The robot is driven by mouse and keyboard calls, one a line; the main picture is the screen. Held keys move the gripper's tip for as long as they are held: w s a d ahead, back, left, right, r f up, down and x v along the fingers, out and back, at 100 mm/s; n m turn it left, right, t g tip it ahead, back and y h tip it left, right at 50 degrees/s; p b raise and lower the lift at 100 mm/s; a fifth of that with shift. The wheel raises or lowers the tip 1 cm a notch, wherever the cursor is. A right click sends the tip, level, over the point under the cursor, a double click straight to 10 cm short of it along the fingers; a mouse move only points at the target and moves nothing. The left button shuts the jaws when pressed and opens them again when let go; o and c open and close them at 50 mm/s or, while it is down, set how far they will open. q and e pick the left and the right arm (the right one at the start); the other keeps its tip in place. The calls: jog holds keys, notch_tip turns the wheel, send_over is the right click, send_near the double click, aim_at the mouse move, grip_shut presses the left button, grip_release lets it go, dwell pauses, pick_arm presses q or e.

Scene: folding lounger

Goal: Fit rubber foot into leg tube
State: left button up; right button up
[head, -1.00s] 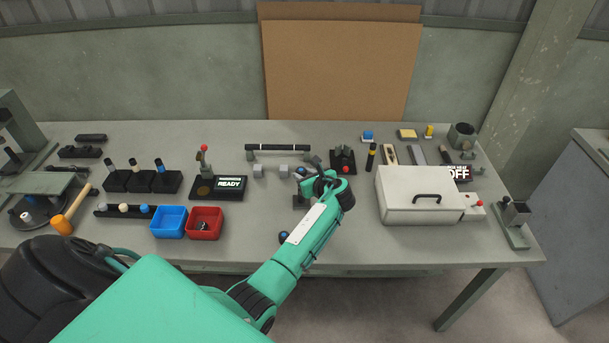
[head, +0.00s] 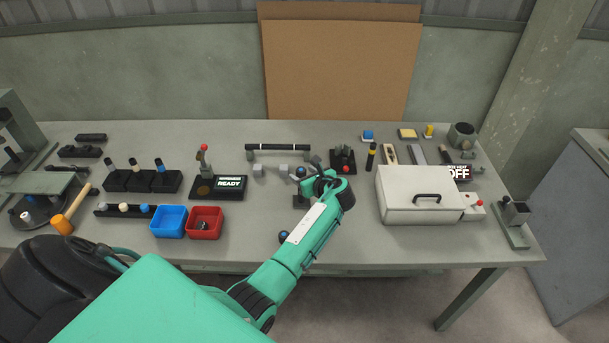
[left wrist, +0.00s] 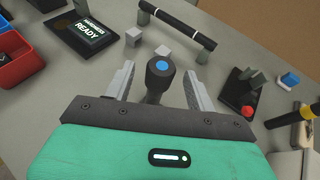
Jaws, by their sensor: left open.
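A black round-headed piece with a blue top (left wrist: 160,66) stands upright between the fingers of my left gripper (left wrist: 159,72) in the left wrist view. The fingers are open with gaps on both sides of it. In the head view its blue top (head: 300,171) shows just left of my left gripper (head: 313,170). I cannot tell whether this piece is the rubber foot. A dark tube with pale bands (head: 278,148) lies across two supports behind the gripper; it also shows in the left wrist view (left wrist: 178,22). My right gripper is not in view.
Two small grey blocks (head: 258,170) sit left of the gripper. A READY display (head: 230,184), a blue bin (head: 168,222) and a red bin (head: 205,223) stand further left. A black fixture with a red knob (head: 343,160) and a white lidded box (head: 420,196) are to the right.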

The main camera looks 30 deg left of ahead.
pick_arm(q)
jog(key=b+v, duration=0.3)
jog(key=v, duration=1)
jog(key=shift+s+d+r+b, duration=0.2)
jog(key=shift+d+r+b, duration=0.05)
jog(key=shift+b, duration=0.05)
